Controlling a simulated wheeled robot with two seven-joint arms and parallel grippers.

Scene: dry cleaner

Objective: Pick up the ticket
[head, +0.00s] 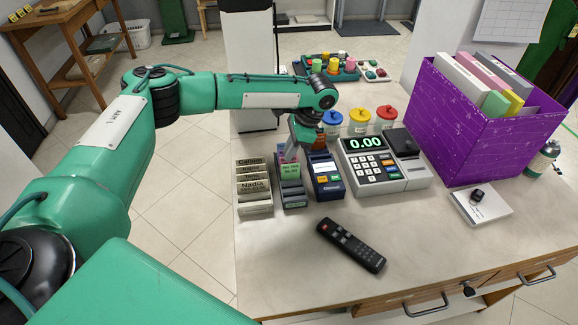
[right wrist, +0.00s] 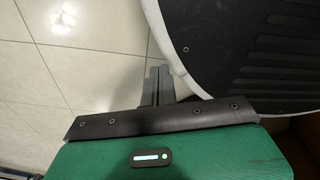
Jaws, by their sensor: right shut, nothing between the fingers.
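Several upright slips or tickets stand in small racks on the counter (head: 300,265). A dark grey rack (head: 294,201) holds a green printed ticket (head: 290,170) with pink and lilac edges behind it. My left gripper (head: 291,156) reaches down at the back of this rack, close over the slips. Its fingers are small and partly covered, so I cannot tell whether they touch or hold a ticket. My right gripper (right wrist: 158,86) shows only in the right wrist view, shut and empty, over the tiled floor.
Beige name cards (head: 254,188) stand left of the rack and a blue box (head: 326,180) right of it. A cash register (head: 382,163), lidded jars (head: 359,121), a purple file box (head: 470,125) and a remote (head: 351,246) surround it. The front left counter is clear.

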